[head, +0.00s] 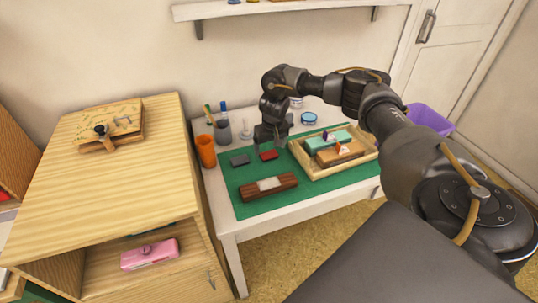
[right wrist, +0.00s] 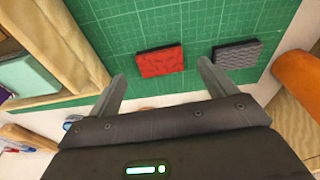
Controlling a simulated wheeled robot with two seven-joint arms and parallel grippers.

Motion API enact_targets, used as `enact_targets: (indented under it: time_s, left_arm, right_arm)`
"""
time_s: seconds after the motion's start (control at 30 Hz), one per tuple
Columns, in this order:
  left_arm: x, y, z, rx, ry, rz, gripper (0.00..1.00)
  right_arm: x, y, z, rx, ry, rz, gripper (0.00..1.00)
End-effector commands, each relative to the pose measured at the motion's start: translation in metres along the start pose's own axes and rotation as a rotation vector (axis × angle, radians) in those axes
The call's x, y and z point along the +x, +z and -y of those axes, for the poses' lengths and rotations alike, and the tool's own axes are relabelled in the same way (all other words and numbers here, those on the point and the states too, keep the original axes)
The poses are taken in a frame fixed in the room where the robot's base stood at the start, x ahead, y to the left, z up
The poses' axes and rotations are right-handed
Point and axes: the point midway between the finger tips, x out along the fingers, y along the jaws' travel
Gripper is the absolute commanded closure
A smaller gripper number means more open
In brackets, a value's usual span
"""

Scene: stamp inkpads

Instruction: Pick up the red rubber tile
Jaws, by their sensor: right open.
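The red rubber tile (head: 268,155) lies flat on the green cutting mat (head: 232,182) on the white table. My right gripper (head: 270,141) is just behind and above it in the head view. In the right wrist view the red tile (right wrist: 160,60) shows whole, with a patterned top and dark sides. There my right gripper (right wrist: 160,76) is open and empty, its two fingers spread to either side of the tile's near edge. I cannot tell the exact height gap. My left gripper is not in view.
A grey tile (head: 239,160) lies left of the red one. A wooden tray (head: 318,174) with boxes stands to the right. A brown wooden block (head: 250,192) lies in front. An orange cup (head: 206,151) and a grey cup (head: 222,132) stand at the left edge.

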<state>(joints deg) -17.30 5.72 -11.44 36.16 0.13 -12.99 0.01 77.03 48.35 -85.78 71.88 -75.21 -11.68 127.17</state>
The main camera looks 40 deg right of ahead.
Motion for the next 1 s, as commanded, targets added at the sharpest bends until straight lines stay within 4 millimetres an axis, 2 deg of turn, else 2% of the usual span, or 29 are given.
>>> enact_targets:
  time_s: [0.1, 0.2, 0.33, 0.5, 0.87, 1.0]
  left_arm:
    - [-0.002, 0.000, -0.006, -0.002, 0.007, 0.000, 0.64]
    - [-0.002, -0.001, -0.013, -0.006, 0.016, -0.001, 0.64]
    - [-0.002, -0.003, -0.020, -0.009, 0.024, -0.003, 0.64]
    - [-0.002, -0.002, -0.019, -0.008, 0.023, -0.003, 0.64]
    - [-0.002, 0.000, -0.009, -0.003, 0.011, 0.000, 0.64]
    - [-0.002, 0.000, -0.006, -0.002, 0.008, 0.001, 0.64]
  right_arm:
    - [0.018, 0.000, 0.001, 0.000, 0.002, 0.002, 0.16]
    - [0.028, -0.001, 0.000, 0.000, 0.001, 0.002, 0.16]
    - [0.033, -0.001, 0.001, 0.000, 0.000, 0.000, 0.16]
    - [0.033, -0.001, 0.001, 0.000, 0.000, 0.000, 0.16]
    - [0.033, -0.001, 0.001, 0.000, 0.000, 0.000, 0.64]
    - [0.033, -0.001, 0.001, 0.000, 0.000, 0.000, 0.64]
